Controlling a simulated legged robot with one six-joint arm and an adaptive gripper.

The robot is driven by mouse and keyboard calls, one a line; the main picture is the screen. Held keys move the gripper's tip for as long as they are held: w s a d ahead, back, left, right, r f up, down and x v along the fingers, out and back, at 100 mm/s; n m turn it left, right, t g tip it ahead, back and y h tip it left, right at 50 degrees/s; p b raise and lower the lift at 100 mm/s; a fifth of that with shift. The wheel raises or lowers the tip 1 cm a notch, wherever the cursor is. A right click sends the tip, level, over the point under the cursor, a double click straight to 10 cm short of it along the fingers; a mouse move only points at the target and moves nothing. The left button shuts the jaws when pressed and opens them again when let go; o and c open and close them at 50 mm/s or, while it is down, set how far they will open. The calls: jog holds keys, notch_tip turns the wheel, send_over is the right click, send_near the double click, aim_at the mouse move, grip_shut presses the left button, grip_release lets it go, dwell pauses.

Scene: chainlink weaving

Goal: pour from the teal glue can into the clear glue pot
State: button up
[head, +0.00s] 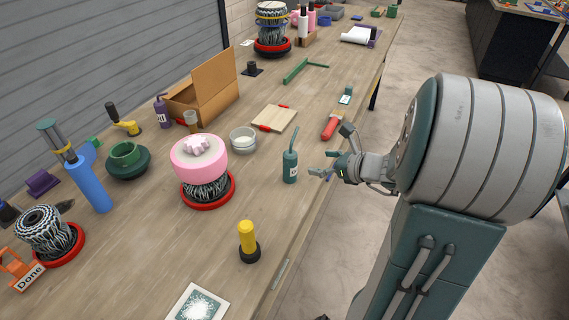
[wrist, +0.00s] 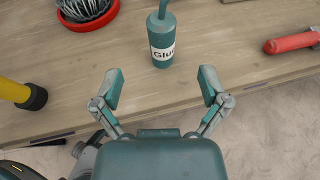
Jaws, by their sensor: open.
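The teal glue can (head: 290,166) stands upright on the wooden table near its front edge, with a thin spout rising from its top. In the wrist view the glue can (wrist: 162,38) shows its white label, and its spout top is cut off by the frame. My gripper (head: 328,164) is at the table's front edge, just right of the can and apart from it. In the wrist view my gripper (wrist: 160,85) is open and empty, its fingers spread with the can beyond them. The clear glue pot (head: 243,141) stands on the table left of and behind the can.
A pink-topped woven piece on a red base (head: 207,192) stands left of the can. A yellow-handled tool (head: 248,240) stands upright nearer the front. A red-handled tool (head: 331,127) lies right of the can. Bare wood lies between the can and the pot.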

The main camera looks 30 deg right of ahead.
aim_at(296, 159)
jog(key=x, duration=0.5)
jog(key=shift+w+f, duration=0.2)
jog(key=shift+w, duration=0.15)
jog(key=x, duration=0.5)
grip_shut()
